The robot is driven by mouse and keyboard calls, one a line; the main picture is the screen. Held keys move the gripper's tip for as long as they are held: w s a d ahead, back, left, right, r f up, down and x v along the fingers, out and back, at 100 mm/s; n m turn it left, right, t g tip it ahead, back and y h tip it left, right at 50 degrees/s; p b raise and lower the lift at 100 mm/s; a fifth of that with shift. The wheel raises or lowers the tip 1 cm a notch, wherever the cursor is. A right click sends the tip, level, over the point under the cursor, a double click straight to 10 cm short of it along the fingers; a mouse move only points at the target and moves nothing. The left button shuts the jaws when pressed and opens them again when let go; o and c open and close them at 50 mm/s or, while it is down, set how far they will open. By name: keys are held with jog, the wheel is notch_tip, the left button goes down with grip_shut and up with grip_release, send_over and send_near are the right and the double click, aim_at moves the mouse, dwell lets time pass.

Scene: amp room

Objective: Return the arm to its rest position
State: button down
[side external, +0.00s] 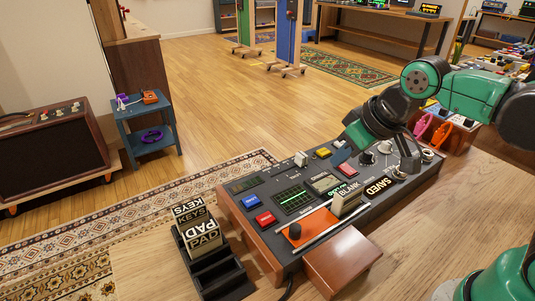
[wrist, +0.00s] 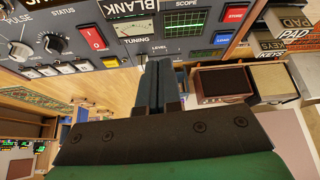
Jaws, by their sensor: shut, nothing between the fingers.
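My gripper (wrist: 160,70) is shut and empty in the wrist view, its two dark fingers pressed together. The fingers overlap the edge of a grey console (wrist: 200,45) in that view; I cannot tell how far above it they are. In the side view my green and black arm reaches in from the right over the back of the console (side external: 278,235). The gripper is over the console's far part there, with its fingertips hard to make out.
A black rack (side external: 221,276) with PAD and KEYS blocks (side external: 197,228) stands left of the console. A wooden block (side external: 342,261) is at the console's front. A blue side table (side external: 150,148) and an amplifier (side external: 50,152) stand further left. Open wooden floor (side external: 235,100) lies behind.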

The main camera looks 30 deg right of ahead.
jog(key=shift+s+d+f+m+t, duration=0.2)
jog(key=shift+s+d+m+t, duration=0.15)
jog(key=shift+d, duration=0.2)
jog(key=shift+s+d+f+m+t, duration=0.2)
jog(key=shift+s+d+m+t, duration=0.1)
jog(key=shift+d+t, duration=0.2)
dwell(0.7)
